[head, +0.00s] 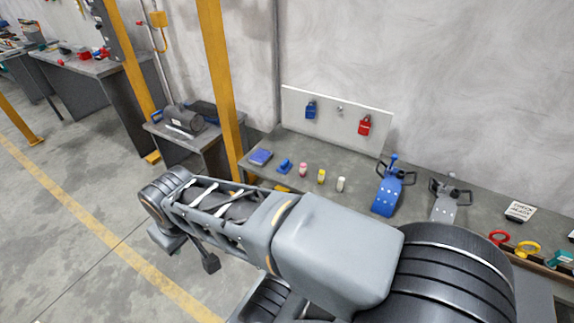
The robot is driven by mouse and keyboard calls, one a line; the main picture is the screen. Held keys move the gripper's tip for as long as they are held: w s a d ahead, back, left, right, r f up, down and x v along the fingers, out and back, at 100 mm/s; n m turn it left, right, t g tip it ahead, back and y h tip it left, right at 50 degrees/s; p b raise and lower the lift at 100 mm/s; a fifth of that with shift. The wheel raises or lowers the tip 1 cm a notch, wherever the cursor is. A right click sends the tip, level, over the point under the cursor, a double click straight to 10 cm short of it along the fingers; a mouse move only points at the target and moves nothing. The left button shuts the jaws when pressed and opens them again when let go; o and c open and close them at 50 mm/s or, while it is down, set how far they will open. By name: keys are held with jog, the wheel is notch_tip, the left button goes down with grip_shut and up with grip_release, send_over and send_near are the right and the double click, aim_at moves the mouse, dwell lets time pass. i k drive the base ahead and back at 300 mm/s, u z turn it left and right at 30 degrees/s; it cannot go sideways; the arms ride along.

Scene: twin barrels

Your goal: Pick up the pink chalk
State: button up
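The pink chalk (303,170) is a small upright piece on the grey workbench (262,178), at the left end of a short row. A yellow chalk (321,176) and a white chalk (340,184) stand to its right, each apart from the other. Nothing touches the pink chalk. My arm crosses the lower middle of the head view, in front of the bench.
A blue item (284,166) and a blue box (260,157) lie left of the chalks. A blue device (387,190) and a grey device (446,204) stand to the right. A white board (339,125) with blue and red padlocks stands behind.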

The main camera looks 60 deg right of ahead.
aim_at(303, 167)
jog(key=z, duration=0.35)
jog(key=i, duration=0.85)
jog(key=z, duration=1.15)
jog(key=i, duration=0.55)
jog(key=z, duration=0.55)
